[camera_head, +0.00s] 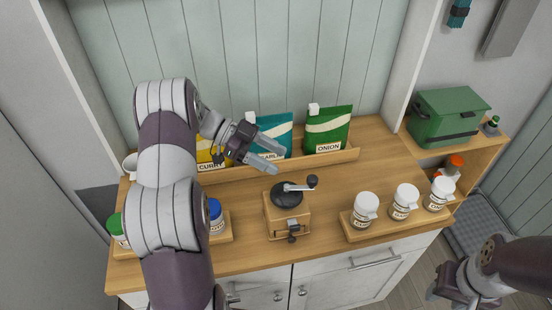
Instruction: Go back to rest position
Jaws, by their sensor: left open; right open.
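My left gripper (278,160) is open and empty. It hangs above the wooden counter (335,181), in front of the spice pouches, and its fingers point right. In the view they overlap the lower part of the teal pouch (275,126); I cannot tell whether they touch it. My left arm rises from the bottom left and hides part of the counter. My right gripper (438,288) is at the bottom right, low in front of the cabinet and clear of the counter; it looks empty, and its fingers are partly cut off or hard to see.
A yellow curry pouch (208,157) and a green onion pouch (328,131) stand in the rear rack. A grinder (288,211) stands mid-counter. White-lidded jars (404,202) stand right; green-lidded (118,229) and blue-lidded jars (215,213) flank my arm. A green box (446,116) sits on the right shelf.

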